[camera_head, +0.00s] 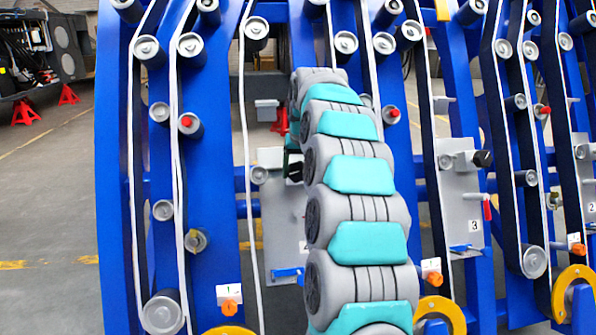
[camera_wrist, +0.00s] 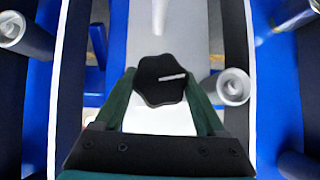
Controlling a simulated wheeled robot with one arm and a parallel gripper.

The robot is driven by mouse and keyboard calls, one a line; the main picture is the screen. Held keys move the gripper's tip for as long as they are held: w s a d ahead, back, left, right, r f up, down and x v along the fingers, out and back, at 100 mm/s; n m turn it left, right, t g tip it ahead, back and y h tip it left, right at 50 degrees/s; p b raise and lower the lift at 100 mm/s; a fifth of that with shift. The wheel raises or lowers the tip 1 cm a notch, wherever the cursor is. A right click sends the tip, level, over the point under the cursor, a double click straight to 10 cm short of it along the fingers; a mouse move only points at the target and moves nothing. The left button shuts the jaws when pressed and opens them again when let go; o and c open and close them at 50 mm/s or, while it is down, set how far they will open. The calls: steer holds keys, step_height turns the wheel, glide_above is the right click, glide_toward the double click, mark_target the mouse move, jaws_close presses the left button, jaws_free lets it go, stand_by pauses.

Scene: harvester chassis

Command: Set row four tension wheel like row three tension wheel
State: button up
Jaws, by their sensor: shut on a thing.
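In the wrist view a black lobed knob (camera_wrist: 160,92) with a short white mark, lying nearly level, sits between the green fingers of my gripper (camera_wrist: 161,76). The fingers are closed on its two sides. In the head view the knob (camera_head: 296,171) shows as a small dark patch at the upper part of a grey plate (camera_head: 281,222); my arm hides most of it and the plate's number. The row three tension wheel, a black knob (camera_head: 482,158), stands on the plate labelled 3 (camera_head: 458,198) to the right. Its mark cannot be made out.
Blue upright frames with white belts and grey rollers (camera_head: 259,175) stand close on both sides of my arm. A blue lever (camera_head: 287,273) is low on the near plate. Open floor (camera_head: 45,210) lies at left.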

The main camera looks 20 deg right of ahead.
steer(key=c, duration=0.3)
